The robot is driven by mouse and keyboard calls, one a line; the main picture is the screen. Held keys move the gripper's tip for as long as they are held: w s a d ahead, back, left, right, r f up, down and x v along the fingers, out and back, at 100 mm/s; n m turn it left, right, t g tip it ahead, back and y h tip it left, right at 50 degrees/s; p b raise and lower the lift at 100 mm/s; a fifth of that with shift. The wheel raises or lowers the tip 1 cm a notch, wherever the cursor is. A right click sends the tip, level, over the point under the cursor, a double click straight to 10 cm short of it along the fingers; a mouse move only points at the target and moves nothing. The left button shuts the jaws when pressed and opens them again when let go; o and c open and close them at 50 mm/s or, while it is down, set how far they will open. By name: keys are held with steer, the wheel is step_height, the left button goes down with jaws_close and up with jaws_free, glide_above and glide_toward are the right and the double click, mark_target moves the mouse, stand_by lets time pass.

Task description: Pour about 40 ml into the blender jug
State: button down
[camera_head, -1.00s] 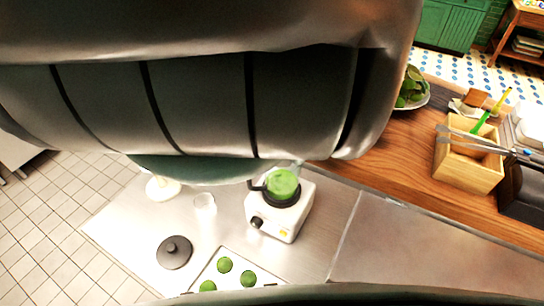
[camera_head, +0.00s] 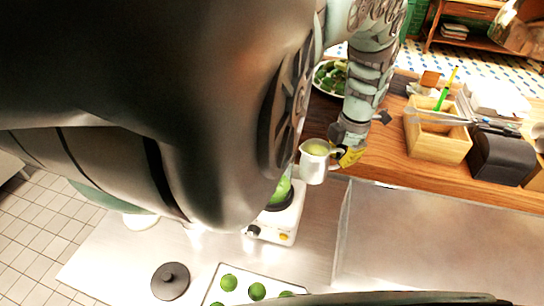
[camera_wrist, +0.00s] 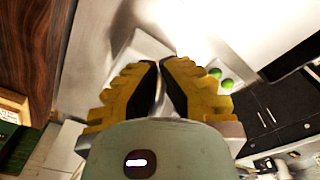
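My gripper (camera_head: 349,156), with yellow fingers, is at the handle side of a small metal pitcher (camera_head: 313,174) in the head view. It appears shut on the handle and holds the pitcher roughly upright, with pale yellow-green liquid showing inside. The fingers also show in the wrist view (camera_wrist: 160,88), close together with a narrow pale thing between them. The blender (camera_head: 275,229) stands on the steel counter, left of and below the pitcher in the picture. Its jug (camera_head: 281,191) shows green inside and is partly hidden behind my arm.
A dark round lid (camera_head: 171,279) and a white tray (camera_head: 213,291) with green round pieces are on the steel counter (camera_head: 110,262). A wooden box (camera_head: 437,143) with utensils, a dark holder (camera_head: 500,158) and a plate of leaves (camera_head: 330,77) stand on the wooden counter.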

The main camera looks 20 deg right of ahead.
steer(key=shift+r, duration=0.1)
steer(key=r+p, duration=0.4)
steer(key=p, duration=0.2)
steer(key=a+r+h+p, duration=0.1)
steer(key=r+p, duration=0.2)
steer(key=p, duration=0.3)
steer(key=r+h+p, duration=0.1)
steer(key=r+p, duration=0.3)
steer(key=p, duration=0.2)
steer(key=shift+w+a+r+g+p, duration=0.2)
steer(key=shift+a+r+g+p, duration=0.05)
steer(key=shift+r+g+p, duration=0.1)
steer(key=shift+w+a+f+b, duration=0.15)
steer(key=shift+f+b, duration=0.2)
steer(key=shift+f, duration=0.25)
steer(key=shift+a+h+p, duration=0.3)
steer(key=shift+h+p, duration=0.1)
steer(key=shift+p, duration=0.05)
steer(key=w+a+r+g+h+p, duration=0.1)
steer(key=a+r+g+h+p, duration=0.1)
steer(key=a+h+p, duration=0.4)
steer(key=shift+w+h+p, duration=0.35)
steer(key=shift+h+p, duration=0.25)
steer(key=shift+h, duration=0.1)
steer(key=shift+w+r, duration=0.1)
